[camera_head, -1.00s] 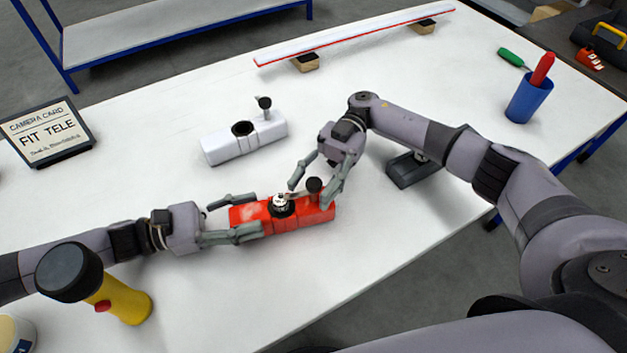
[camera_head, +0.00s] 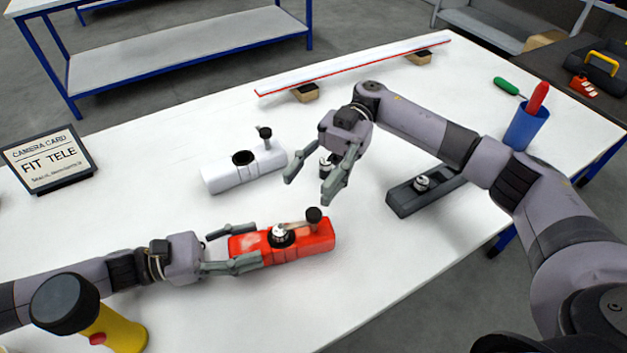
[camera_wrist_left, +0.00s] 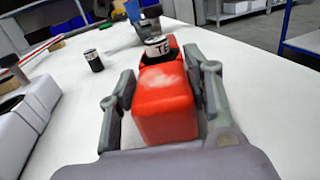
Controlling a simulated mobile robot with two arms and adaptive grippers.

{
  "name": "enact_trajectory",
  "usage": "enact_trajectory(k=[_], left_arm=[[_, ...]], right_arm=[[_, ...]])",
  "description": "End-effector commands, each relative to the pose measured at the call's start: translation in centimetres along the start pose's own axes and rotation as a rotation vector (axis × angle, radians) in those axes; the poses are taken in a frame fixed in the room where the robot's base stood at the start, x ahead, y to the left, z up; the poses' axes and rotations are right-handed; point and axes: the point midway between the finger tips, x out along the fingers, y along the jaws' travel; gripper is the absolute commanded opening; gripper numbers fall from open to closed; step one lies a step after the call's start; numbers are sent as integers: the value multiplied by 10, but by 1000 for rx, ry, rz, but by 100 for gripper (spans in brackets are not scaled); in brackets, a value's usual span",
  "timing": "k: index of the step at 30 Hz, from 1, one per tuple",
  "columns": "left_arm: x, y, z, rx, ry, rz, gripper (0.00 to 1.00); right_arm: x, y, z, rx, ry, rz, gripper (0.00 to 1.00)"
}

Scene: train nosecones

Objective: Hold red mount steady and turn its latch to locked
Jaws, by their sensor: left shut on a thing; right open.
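The red mount (camera_head: 322,238) lies flat on the white table. A silver-topped part (camera_head: 279,232) sits in its hole; the left wrist view shows a white label with "TE" on this part (camera_wrist_left: 158,47). The mount's latch lever runs from beside that part to the black knob (camera_head: 314,215) near the right end, lying along the mount. My left gripper (camera_head: 256,245) is shut on the mount's left end, one finger on each long side, also seen in the left wrist view (camera_wrist_left: 165,88). My right gripper (camera_head: 307,190) is open and empty, above and behind the knob, apart from it.
A white mount (camera_head: 225,178) with a raised knob stands behind. A small dark cylinder (camera_head: 325,169) is partly hidden by my right gripper. A dark grey mount (camera_head: 405,203) holding a silver-topped part lies right. A yellow-handled tool (camera_head: 122,330) is front left. Table front centre is clear.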

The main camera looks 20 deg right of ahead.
Motion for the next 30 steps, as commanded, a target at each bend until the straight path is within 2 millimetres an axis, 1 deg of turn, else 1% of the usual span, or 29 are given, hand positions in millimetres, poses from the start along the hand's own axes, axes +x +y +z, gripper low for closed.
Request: enact_trajectory(k=[7,8,17,18,26,29,30], left_arm=[[0,0,-1,0,2,0,13],[0,0,-1,0,2,1,48],[0,0,0,0,1,0,68],[0,0,0,0,1,0,69],[0,0,0,0,0,1,69],[-6,1,0,-1,0,3,69],[-10,1,0,-1,0,5,69]], right_arm=[[0,0,0,0,0,1,43],[0,0,0,0,0,1,43],[0,0,1,0,0,1,43],[0,0,0,0,0,0,43],[0,0,1,0,0,0,43],[0,0,1,0,0,0,43],[0,0,0,0,0,0,43]])
